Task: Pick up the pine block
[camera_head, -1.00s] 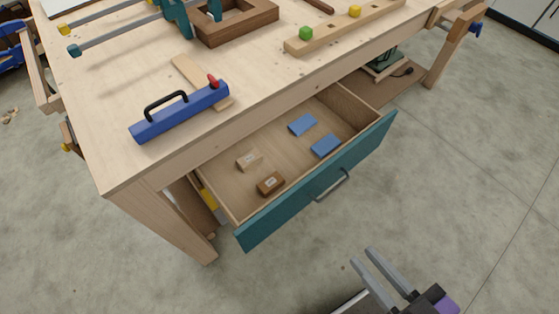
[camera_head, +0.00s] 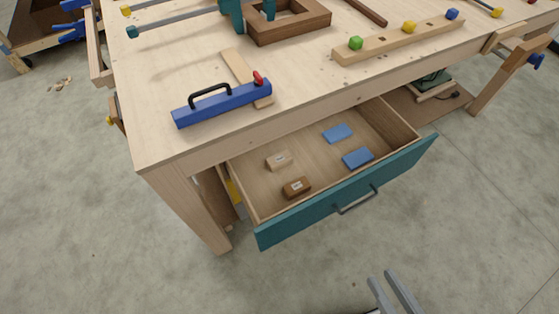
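A light wood block (camera_head: 279,160) with a small label, which looks like the pine block, lies in the open drawer near its left back corner. A darker brown labelled block (camera_head: 296,188) lies in front of it. The drawer (camera_head: 350,203) has a teal front and is pulled out under the workbench. My gripper (camera_head: 388,278) is at the bottom edge, over the floor in front of the drawer and well apart from the blocks. Its two grey fingers stand apart with nothing seen between them. The rest of it is out of frame.
Two blue pieces (camera_head: 338,133) lie in the drawer's right half. The workbench top (camera_head: 190,70) overhangs the drawer's back. The floor in front is clear.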

